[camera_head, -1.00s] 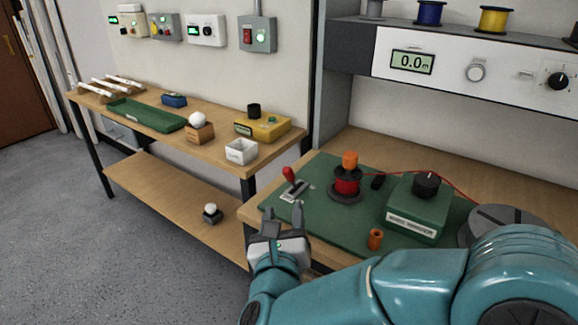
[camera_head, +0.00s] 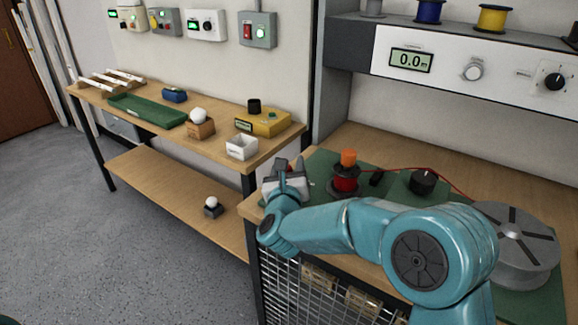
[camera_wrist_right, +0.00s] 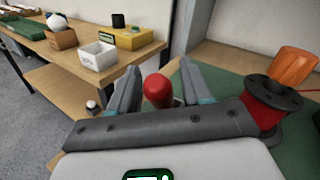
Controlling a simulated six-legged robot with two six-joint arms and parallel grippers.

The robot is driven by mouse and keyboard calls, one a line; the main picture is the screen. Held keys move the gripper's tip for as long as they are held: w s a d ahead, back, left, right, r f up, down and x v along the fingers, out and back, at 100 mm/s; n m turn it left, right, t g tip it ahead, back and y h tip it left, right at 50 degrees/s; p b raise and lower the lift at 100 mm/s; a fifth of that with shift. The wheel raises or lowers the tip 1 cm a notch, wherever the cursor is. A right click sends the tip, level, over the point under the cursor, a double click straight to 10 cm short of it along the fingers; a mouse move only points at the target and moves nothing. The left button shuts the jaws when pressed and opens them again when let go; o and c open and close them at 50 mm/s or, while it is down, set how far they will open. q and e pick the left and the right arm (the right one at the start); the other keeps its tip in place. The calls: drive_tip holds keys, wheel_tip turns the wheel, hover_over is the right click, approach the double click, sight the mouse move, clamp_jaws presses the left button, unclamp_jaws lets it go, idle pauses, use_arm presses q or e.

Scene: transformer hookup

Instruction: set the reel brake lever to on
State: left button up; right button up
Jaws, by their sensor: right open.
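The reel brake lever's red knob (camera_wrist_right: 158,90) shows between the two fingers of my open right gripper (camera_wrist_right: 158,92) in the right wrist view. I cannot tell whether a finger touches it. In the head view my right gripper (camera_head: 288,170) is over the left end of the green mat (camera_head: 320,164) and covers most of the lever and its plate. The reel (camera_head: 346,180), a red spool with an orange top, stands just right of the gripper and also shows in the wrist view (camera_wrist_right: 264,108). My left gripper is out of view.
A grey slotted disc (camera_head: 512,240) lies at the right. A white box (camera_head: 242,147) and yellow device (camera_head: 263,122) stand on the left bench. A red wire runs right from the reel.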

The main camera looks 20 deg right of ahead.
clamp_jaws()
drive_tip(key=shift+r, duration=0.1)
drive_tip(key=shift+w+d+r+m+g+y, duration=0.15)
drive_tip(key=shift+w+d+m+g+y, duration=0.05)
drive_tip(key=shift+d+m+g+y, duration=0.1)
drive_tip(key=shift+w+d+r+m+g+p, duration=0.2)
drive_tip(key=shift+w+d+m+g+p, duration=0.1)
drive_tip(key=shift+g+p, duration=0.3)
drive_tip(key=g+y+p, duration=0.1)
drive_tip(key=p, duration=0.1)
drive_tip(key=w+d+m+g+p, duration=0.1)
drive_tip(key=p, duration=0.2)
drive_tip(key=d+g+y+p, duration=0.1)
drive_tip(key=p, duration=0.2)
drive_tip(key=shift+w+r+m+y, duration=0.2)
drive_tip(key=shift+r+m+y, duration=0.1)
drive_tip(key=shift+m, duration=0.1)
drive_tip(key=g+p, duration=0.1)
drive_tip(key=p, duration=0.3)
drive_tip(key=w+d+f+y+p, duration=0.1)
drive_tip(key=p, duration=0.2)
drive_tip(key=m+g+y+p, duration=0.1)
drive_tip(key=p, duration=0.3)
drive_tip(key=shift+w+d+f+g+p, duration=0.15)
drive_tip(key=shift+d+f+g+p, duration=0.15)
drive_tip(key=shift+f+p, duration=0.1)
drive_tip(key=shift+f+y+p, duration=0.4)
drive_tip(key=shift+p, duration=0.3)
